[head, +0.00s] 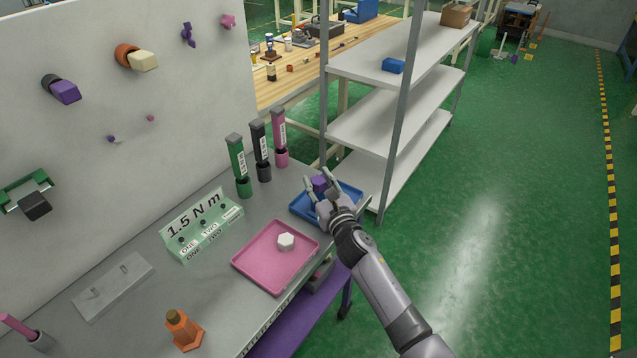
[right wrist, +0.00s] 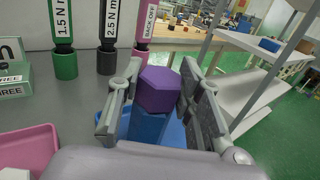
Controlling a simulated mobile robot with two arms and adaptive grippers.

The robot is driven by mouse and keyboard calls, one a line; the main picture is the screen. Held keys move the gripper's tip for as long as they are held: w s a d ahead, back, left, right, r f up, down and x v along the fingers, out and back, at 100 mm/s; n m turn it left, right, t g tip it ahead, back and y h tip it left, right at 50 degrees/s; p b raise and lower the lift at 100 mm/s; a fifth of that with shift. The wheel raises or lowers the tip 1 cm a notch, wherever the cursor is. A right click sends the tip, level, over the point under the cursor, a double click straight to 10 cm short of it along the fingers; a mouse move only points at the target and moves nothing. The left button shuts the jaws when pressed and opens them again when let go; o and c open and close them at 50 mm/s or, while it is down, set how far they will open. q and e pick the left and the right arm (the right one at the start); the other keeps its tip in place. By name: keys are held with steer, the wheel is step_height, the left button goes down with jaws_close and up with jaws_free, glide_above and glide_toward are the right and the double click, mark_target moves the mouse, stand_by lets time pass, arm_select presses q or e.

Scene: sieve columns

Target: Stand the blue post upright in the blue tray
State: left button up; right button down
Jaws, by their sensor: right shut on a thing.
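The blue post (right wrist: 147,125) has a purple hexagonal top (right wrist: 158,90) and stands between the fingers of my right gripper (right wrist: 160,100) in the right wrist view. My right gripper (head: 325,190) is shut on it. In the head view only the purple top (head: 319,184) shows clearly, above the blue tray (head: 303,206). The post looks close to upright. Its lower end is hidden, so I cannot tell whether it touches the tray floor. My left gripper is not in view.
A pink tray (head: 262,258) holding a white hexagonal piece (head: 285,241) lies left of the blue tray. Green, black and pink labelled tools (head: 262,145) stand behind. A grey shelf rack (head: 365,130) rises close behind the blue tray. An orange piece (head: 183,331) stands nearer on the bench.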

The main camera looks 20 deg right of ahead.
steer(key=c, duration=1.1)
jaws_free()
steer(key=shift+f, duration=0.1)
steer(key=shift+r, duration=0.2)
steer(key=s, duration=0.8)
steer(key=s+d, duration=0.1)
steer(key=s, duration=0.3)
steer(key=shift+f, duration=0.1)
